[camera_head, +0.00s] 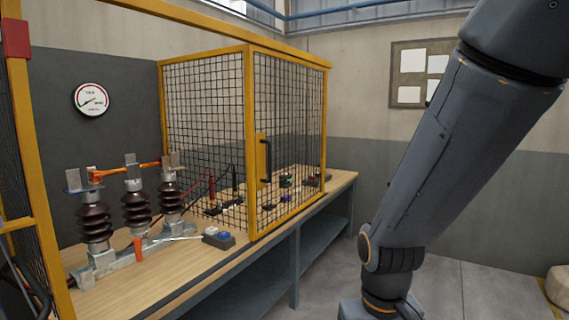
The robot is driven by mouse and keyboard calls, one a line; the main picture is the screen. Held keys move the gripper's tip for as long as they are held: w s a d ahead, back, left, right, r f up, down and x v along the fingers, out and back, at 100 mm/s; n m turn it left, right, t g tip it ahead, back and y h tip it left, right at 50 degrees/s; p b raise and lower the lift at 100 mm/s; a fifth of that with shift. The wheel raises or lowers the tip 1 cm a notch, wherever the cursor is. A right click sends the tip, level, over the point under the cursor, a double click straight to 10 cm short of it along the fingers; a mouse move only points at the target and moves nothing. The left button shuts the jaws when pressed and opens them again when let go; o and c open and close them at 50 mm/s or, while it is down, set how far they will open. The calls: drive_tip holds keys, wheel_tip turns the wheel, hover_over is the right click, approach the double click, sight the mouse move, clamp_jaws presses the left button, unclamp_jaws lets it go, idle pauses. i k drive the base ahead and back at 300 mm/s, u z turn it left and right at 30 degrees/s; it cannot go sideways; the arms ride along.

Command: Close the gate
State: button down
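The gate appears to be the yellow-framed black mesh panel (290,130) at the front of a cage on the workbench. A black upright handle (265,160) sits on a yellow plate near its left edge. To the left of this panel the cage front is open, up to a yellow post (45,235) at the far left. How the gate is hung or guided cannot be told. My arm crosses the right side of the picture, apart from the gate in the image. My gripper is not in view.
Brown ribbed insulators (136,208) stand on the workbench (165,283) behind the open part. A small box with blue and white buttons (218,237) sits near the bench's front edge.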

sight(258, 152)
drive_tip(key=u, duration=0.1)
drive_tip(key=i, duration=1.3)
drive_tip(key=u, duration=0.4)
